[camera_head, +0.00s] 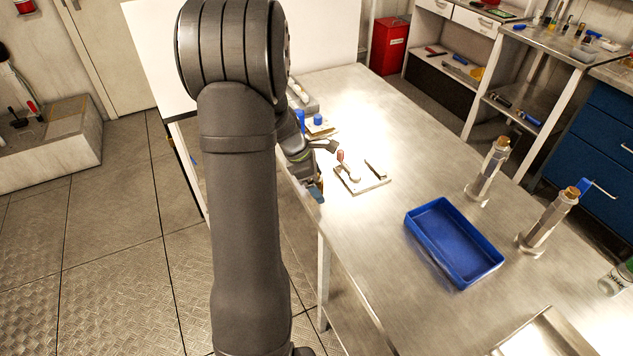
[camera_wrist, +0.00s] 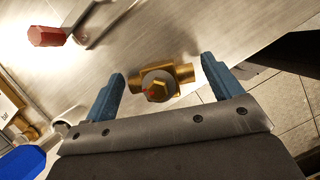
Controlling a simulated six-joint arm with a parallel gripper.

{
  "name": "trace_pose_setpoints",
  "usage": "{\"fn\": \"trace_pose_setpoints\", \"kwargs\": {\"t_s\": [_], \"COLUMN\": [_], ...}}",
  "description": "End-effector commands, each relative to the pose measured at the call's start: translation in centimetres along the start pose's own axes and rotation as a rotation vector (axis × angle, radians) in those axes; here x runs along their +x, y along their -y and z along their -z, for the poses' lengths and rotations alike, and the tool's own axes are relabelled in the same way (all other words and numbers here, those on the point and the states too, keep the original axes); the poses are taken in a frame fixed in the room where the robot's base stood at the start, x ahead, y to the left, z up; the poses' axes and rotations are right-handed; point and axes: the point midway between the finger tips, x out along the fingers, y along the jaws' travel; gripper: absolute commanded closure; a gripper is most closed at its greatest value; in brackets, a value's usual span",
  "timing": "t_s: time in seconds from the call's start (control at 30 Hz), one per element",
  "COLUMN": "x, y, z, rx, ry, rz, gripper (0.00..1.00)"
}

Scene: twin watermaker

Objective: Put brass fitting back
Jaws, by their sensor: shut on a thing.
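The brass fitting (camera_wrist: 157,86) is a small gold-coloured tee with a hex end and a reddish mark. In the head view my gripper (camera_head: 317,188) is at the table's left edge, left of a pale board (camera_head: 363,184).
The board carries a red-tipped tool (camera_head: 341,156), whose red end shows in the wrist view (camera_wrist: 45,36). A blue tray (camera_head: 455,243) and two upright metal cylinders (camera_head: 488,172) (camera_head: 548,222) stand on the table (camera_head: 385,250). Blue-capped items (camera_head: 318,120) lie behind my gripper.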

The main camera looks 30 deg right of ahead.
Motion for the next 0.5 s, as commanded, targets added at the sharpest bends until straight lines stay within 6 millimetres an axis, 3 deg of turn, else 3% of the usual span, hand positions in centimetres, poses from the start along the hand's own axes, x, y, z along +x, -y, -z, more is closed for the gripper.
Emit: {"fn": "trace_pose_setpoints", "kwargs": {"t_s": [0.37,0.4,0.5], "x": [0.61,0.69,0.65], "y": [-0.01,0.0,0.0], "z": [0.23,0.27,0.25], "rx": [0.0,0.0,0.0], "ry": [0.0,-0.001,-0.001], "rz": [-0.001,-0.001,-0.001], "gripper": [0.48,0.14,0.0]}}
